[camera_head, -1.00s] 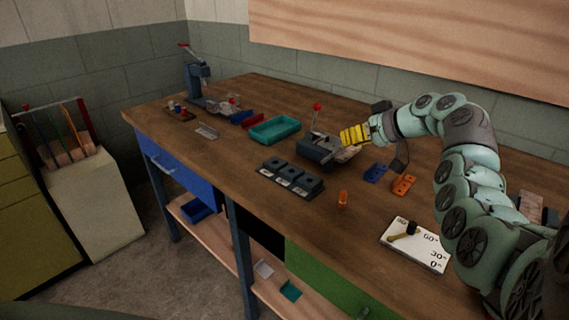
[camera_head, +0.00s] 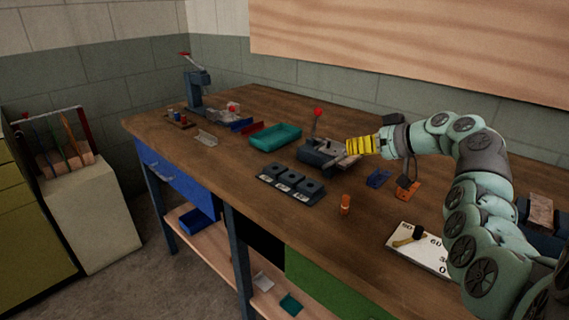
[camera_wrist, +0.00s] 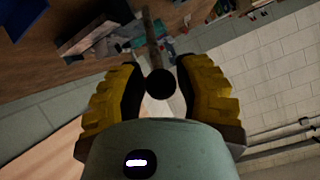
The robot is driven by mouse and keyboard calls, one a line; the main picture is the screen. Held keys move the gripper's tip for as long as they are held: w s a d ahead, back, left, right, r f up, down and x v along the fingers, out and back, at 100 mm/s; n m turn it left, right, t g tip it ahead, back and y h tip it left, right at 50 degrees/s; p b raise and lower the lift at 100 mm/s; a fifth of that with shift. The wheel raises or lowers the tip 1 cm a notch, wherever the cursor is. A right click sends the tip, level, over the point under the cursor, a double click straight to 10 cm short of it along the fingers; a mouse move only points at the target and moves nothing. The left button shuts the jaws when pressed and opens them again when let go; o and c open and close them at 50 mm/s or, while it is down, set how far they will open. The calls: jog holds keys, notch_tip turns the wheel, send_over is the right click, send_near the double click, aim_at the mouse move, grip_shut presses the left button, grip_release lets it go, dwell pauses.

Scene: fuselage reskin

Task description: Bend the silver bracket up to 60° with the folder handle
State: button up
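The folder (camera_head: 322,154) is a grey bench machine near the back of the workbench. An upright lever with a red ball (camera_head: 318,112) stands on it. My gripper (camera_head: 349,147), with ridged yellow fingers, is at the folder's right side, just above its pale plate. In the wrist view a dark round knob (camera_wrist: 160,84) on a rod lies between my two fingers, which stand apart on either side. I cannot tell whether they press on it. The silver bracket and its bend angle cannot be made out; the fingers hide part of the folder.
A white angle card (camera_head: 420,262) lies at the front right with a brass-coloured tool on it. A dark three-part block (camera_head: 290,182), an orange cylinder (camera_head: 345,204) and a teal tray (camera_head: 275,138) are nearby. Blue (camera_head: 377,179) and orange (camera_head: 406,190) pieces lie right of the folder.

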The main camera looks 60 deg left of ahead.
jog(key=o, duration=0.4)
jog(key=v, duration=1.2)
jog(key=shift+w, duration=0.15)
